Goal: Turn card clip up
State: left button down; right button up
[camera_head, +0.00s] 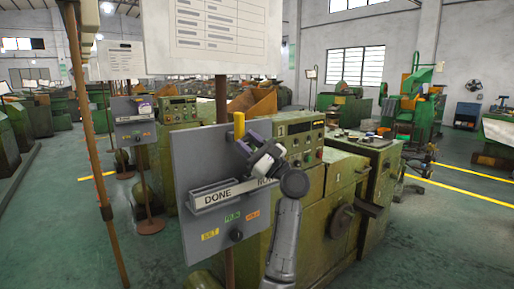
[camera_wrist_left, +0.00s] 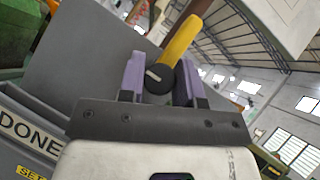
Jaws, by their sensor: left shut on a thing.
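The card clip (camera_head: 239,125) is a yellow lever near the top of a grey board (camera_head: 197,160). In the head view it points up, its tip around the board's top edge. In the left wrist view the yellow lever (camera_wrist_left: 184,38) rises from a round black pivot (camera_wrist_left: 159,79) with a pale mark. My left gripper (camera_head: 250,143) is at the clip, with one purple finger on each side of the pivot in the wrist view (camera_wrist_left: 160,78). It is shut on the clip. The clip's lower part is hidden by the gripper in the head view. My right gripper is not in view.
A grey tray with a DONE label (camera_head: 217,198) sits on the board below the gripper. A dark knob (camera_head: 236,236) and small coloured tags are lower down. A white sheet (camera_head: 212,35) hangs above. A green machine (camera_head: 335,185) stands close behind at right.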

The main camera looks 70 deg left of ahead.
pick_arm(q)
jog(key=shift+s+r, duration=0.2)
jog(key=c, duration=1.1)
grip_release()
jog(key=shift+o, duration=1.4)
jog(key=shift+f, duration=0.1)
jog(key=shift+w, duration=0.1)
jog(key=shift+w+d+f, duration=0.15)
jog(key=p+v, duration=0.1)
jog(key=v, duration=1.2)
jog(key=shift+f, duration=0.1)
